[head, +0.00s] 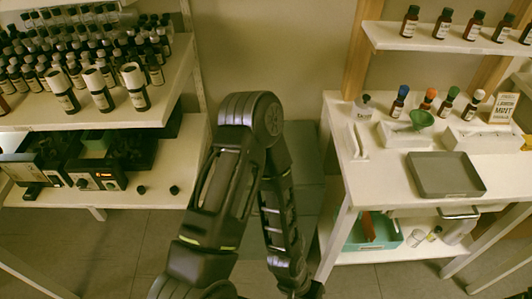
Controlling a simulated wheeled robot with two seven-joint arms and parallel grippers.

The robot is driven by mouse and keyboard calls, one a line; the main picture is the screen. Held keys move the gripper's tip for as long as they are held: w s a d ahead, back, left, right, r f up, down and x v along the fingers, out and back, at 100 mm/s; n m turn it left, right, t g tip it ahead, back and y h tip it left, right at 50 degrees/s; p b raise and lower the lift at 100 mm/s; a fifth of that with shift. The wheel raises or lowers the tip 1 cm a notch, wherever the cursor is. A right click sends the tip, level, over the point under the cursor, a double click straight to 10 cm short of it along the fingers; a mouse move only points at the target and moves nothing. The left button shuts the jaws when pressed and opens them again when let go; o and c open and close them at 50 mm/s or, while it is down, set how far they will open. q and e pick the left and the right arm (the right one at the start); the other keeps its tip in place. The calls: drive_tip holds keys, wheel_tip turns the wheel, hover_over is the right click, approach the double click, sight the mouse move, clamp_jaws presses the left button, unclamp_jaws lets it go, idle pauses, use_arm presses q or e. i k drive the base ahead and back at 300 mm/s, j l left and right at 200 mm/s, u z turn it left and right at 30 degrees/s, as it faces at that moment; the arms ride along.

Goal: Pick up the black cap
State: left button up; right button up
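Two small black caps lie on the lower left shelf near its front edge, one black cap (141,190) to the right of the dark devices and another black cap (174,189) nearer the shelf's right end. Both are apart from other things. One of my arms rises in the middle of the view, bends at the top and runs down past the bottom edge. Neither of my grippers shows, so nothing held can be seen.
Rows of dark bottles fill the upper left shelf (100,121); three have pale tall caps. Dark devices (98,180) stand on the lower left shelf. The right table (365,190) holds a grey tray (446,175), a green funnel (421,119) and colour-capped bottles. Floor shows between the furniture.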

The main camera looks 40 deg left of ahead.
sight(141, 191)
drive_tip(key=u, duration=2.4)
drive_tip(key=z, duration=1.7)
drive_tip(key=k+j, duration=0.3)
drive_tip(key=k, duration=0.2)
drive_tip(key=k+j+z, duration=0.1)
drive_tip(key=k+j, duration=0.2)
drive_tip(key=k, duration=0.2)
drive_tip(key=i, duration=0.45)
